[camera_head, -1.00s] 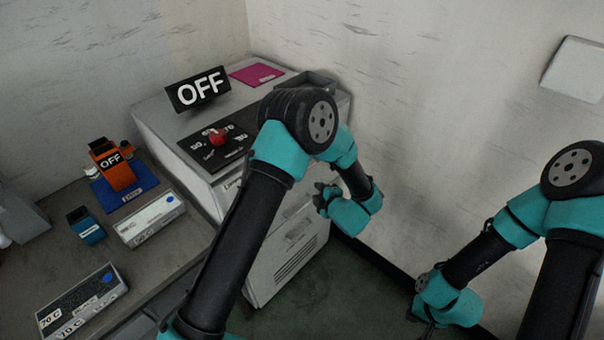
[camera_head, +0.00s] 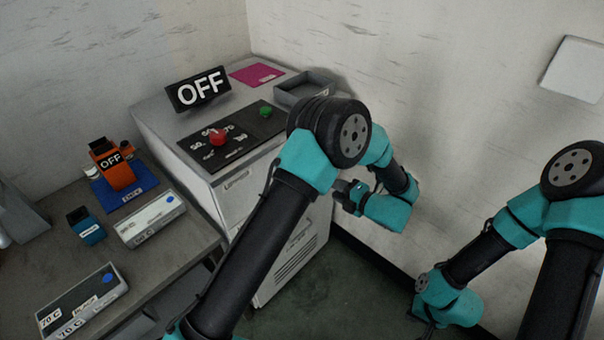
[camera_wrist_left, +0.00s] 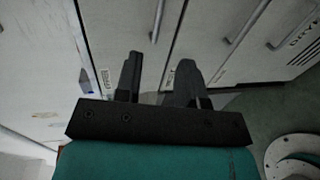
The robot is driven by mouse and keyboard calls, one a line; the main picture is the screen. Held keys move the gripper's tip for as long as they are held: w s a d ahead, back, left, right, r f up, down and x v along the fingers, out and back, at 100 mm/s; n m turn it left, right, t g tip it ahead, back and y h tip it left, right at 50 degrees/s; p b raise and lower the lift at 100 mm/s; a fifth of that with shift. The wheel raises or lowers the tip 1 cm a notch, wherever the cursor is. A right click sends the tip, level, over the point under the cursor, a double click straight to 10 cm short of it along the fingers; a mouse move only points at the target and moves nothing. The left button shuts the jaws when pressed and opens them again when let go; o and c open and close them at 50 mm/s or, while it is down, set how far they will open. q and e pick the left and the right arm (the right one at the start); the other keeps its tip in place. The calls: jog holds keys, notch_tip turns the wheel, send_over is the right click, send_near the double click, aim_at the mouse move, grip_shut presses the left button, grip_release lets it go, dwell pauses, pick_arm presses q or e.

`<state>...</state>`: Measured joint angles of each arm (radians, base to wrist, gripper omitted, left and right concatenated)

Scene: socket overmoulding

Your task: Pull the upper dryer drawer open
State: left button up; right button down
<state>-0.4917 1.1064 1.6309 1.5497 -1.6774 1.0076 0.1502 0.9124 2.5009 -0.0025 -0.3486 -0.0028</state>
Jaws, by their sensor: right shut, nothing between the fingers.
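The dryer (camera_head: 160,105) is a pale grey cabinet with a black top panel. Its upper drawer front (camera_head: 236,205) shows left of my left arm, partly hidden by it, and looks closed. In the left wrist view a drawer front (camera_wrist_left: 118,35) with a long bar handle (camera_wrist_left: 157,22) lies beyond the fingers; a second handle (camera_wrist_left: 248,22) is to its right. My right gripper (camera_head: 438,322) is shut and empty at lower right, low near the wall.
The dryer top carries an OFF display (camera_head: 200,90), a red knob (camera_head: 218,138), a green button (camera_head: 265,112), a magenta mat (camera_head: 256,75) and a grey tray (camera_head: 303,88). The left bench (camera_head: 165,245) holds an orange OFF device (camera_head: 115,170) and several labelled boxes. Floor (camera_head: 345,275) is clear.

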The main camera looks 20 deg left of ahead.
pick_arm(q)
jog(key=x, duration=1.5)
jog(key=shift+w+a+r, duration=0.1)
jog(key=shift+w+a, duration=0.15)
grip_shut()
